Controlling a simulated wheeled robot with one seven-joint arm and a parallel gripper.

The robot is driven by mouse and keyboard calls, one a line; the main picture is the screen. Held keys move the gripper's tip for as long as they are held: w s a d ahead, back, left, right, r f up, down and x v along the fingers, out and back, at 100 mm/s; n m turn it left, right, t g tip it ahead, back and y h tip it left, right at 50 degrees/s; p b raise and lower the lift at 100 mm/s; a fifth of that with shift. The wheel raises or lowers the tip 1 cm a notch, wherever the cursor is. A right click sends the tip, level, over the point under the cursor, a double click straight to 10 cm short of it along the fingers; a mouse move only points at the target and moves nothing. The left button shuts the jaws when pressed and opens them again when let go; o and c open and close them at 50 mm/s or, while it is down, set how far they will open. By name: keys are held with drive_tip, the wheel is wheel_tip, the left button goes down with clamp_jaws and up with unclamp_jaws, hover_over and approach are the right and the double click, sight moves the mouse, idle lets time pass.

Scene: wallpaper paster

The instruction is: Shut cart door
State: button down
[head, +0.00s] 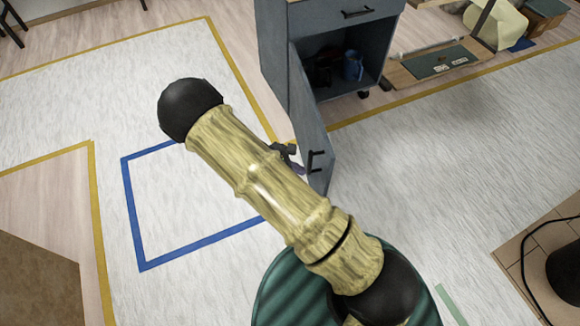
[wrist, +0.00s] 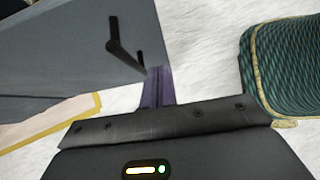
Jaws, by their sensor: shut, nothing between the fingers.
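The grey-blue cart (head: 271,50) stands at the top middle of the head view. Its door (head: 306,115) stands open and swung out toward me, with a black handle (head: 316,160) near its free end. In the wrist view the door (wrist: 50,60) fills the upper left, with its handle (wrist: 122,45) at top middle. My gripper (head: 299,169) is shut and empty just left of the door's free end in the head view, partly hidden behind my arm. In the wrist view its purple fingers (wrist: 157,86) are close to the door's lower edge; I cannot tell whether they touch.
The cart's open lower compartment holds a blue mug (head: 352,65) and dark items. A drawer (head: 350,10) above it is shut. A wooden frame with a green panel (head: 440,60) lies right of the cart. The pale floor (head: 420,160) right of the door is clear.

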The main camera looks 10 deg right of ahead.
sight(327, 173)
drive_tip(key=d+f, duration=0.1)
drive_tip(key=d, duration=0.1)
drive_tip(key=d+f+b, duration=0.1)
drive_tip(key=d, duration=0.3)
drive_tip(key=shift+w+f, duration=0.3)
drive_tip(key=shift+f, duration=0.1)
drive_tip(key=shift+d, duration=0.35)
